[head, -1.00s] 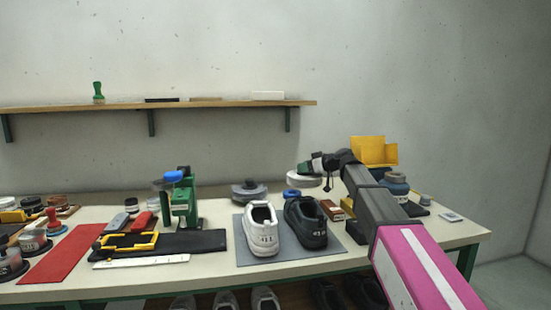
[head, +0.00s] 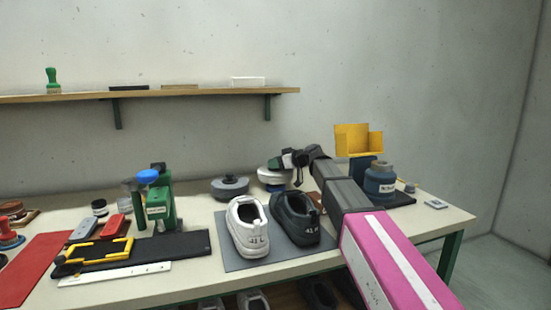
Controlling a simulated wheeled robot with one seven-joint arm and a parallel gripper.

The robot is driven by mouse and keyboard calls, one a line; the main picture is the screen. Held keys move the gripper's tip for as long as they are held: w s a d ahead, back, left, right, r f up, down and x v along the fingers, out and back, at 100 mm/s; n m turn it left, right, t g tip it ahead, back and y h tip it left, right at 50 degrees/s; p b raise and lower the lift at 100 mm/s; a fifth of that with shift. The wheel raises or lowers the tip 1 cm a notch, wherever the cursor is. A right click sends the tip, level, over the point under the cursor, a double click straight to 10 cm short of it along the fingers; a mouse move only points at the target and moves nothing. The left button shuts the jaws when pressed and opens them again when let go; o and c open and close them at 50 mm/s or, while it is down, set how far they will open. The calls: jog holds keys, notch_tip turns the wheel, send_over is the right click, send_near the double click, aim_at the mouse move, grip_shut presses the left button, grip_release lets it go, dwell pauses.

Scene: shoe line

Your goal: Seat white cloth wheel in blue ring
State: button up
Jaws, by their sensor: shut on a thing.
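The white cloth wheel (head: 271,176) is a pale disc toward the back of the bench, right of centre in the head view. My gripper (head: 276,163) is at its top and is shut on it; the fingertips are small and partly hidden. The blue ring (head: 274,188) shows as a thin blue band directly below the wheel, mostly covered by it. I cannot tell whether wheel and ring touch.
A grey wheel (head: 230,187) lies to the left. A white shoe (head: 247,228) and a black shoe (head: 297,220) stand in front on a grey mat (head: 232,262). A blue jar (head: 380,183) and a yellow bin (head: 357,143) are to the right. A green press (head: 160,205) stands left.

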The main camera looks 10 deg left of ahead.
jog(key=shift+f, duration=0.9)
jog(key=shift+f, duration=0.55)
dwell(0.8)
jog(key=o, duration=0.8)
jog(key=shift+v, duration=5.5)
